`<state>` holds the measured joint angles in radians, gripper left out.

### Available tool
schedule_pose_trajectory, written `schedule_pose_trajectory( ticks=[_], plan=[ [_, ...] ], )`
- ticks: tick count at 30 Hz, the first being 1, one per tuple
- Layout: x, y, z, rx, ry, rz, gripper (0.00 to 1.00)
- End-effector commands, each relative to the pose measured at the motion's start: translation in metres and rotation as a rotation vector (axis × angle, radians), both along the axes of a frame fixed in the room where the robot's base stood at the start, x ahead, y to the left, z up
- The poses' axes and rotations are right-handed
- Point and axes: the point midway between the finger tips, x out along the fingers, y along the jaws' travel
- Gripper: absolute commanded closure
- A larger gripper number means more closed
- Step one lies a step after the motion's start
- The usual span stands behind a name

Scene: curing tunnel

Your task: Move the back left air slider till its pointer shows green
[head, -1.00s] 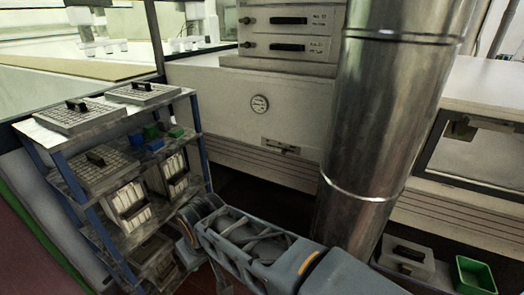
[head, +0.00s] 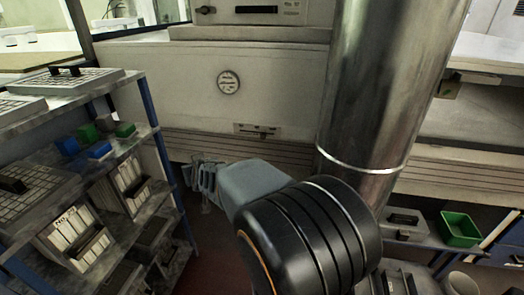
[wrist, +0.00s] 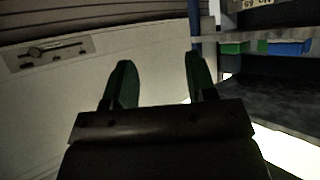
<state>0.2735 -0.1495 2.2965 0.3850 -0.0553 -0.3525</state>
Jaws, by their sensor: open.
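An air slider (head: 257,130), a small pale plate with a dark slot and knob, is set low on the white machine panel, left of the big metal duct. A round dial (head: 228,82) sits above and left of it; its pointer and colours are too small to read. In the wrist view the slider plate (wrist: 48,52) lies at the upper left, apart from the fingers. My gripper (wrist: 160,66) is open and empty, its two green fingers apart. In the head view my gripper (head: 198,178) is below and left of the slider, partly hidden by my arm.
A metal duct (head: 380,90) stands close right of the slider. A shelf rack (head: 150,95) with trays, card boxes and blue and green blocks stands at the left. A green bin (head: 460,229) is at the lower right. The panel front around the slider is clear.

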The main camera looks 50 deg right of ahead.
Motion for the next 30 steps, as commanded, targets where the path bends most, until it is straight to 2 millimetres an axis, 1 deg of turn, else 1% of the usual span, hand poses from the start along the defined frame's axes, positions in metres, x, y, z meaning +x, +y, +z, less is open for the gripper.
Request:
schedule_pose_trajectory(
  ticks=[1,2,3,5,6,9,12,15,18,23,30],
  plan=[
    [0.011,-0.033,-0.024,-0.043,-0.064,-0.085,0.48],
    [0.015,-0.051,-0.027,-0.074,-0.102,-0.135,0.48],
    [0.018,-0.075,-0.032,-0.117,-0.146,-0.202,0.48],
    [0.018,-0.108,-0.039,-0.183,-0.199,-0.300,0.48],
    [0.016,-0.127,-0.044,-0.226,-0.226,-0.360,0.48],
    [0.007,-0.166,-0.053,-0.323,-0.271,-0.491,0.48],
    [-0.003,-0.192,-0.059,-0.395,-0.294,-0.587,0.48],
    [-0.010,-0.208,-0.062,-0.443,-0.304,-0.647,0.48],
    [-0.009,-0.220,-0.063,-0.466,-0.308,-0.673,0.48],
    [0.002,-0.243,-0.062,-0.472,-0.310,-0.680,0.48],
    [0.026,-0.283,-0.062,-0.471,-0.310,-0.678,0.48]
  ],
)
